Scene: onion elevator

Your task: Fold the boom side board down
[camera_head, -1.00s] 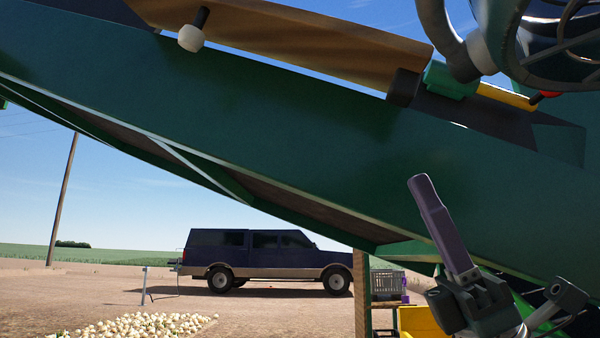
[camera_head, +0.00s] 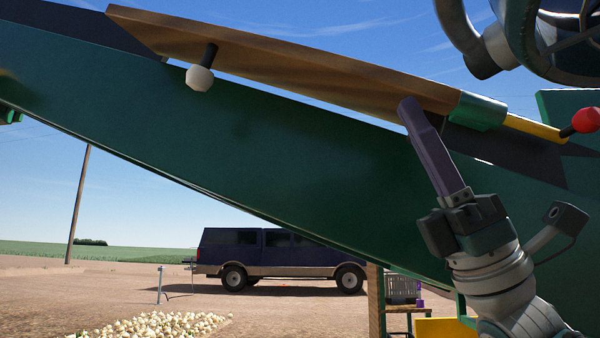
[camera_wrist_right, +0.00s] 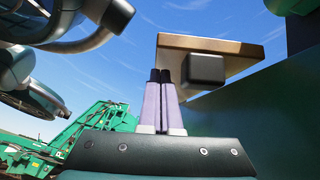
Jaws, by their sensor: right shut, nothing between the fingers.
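The boom side board (camera_head: 300,70) is a long brown wooden board. It stands raised along the upper edge of the green boom (camera_head: 250,135), sloping down to the right. A white knob (camera_head: 199,78) on a black stem sits at its lower left part. My right gripper (camera_head: 408,106) is shut and empty, its purple fingers pointing up in front of the board's right part. In the right wrist view the closed fingers (camera_wrist_right: 159,78) are close to the board's end (camera_wrist_right: 205,44) and a black block (camera_wrist_right: 206,70) under it. I cannot tell if they touch. My left gripper is out of view.
A green sleeve (camera_head: 477,111), a yellow bar (camera_head: 532,127) and a red ball (camera_head: 586,120) lie right of the board. A dark vehicle (camera_head: 280,255) and an onion heap (camera_head: 155,326) are on the ground below. Open sky lies above the board.

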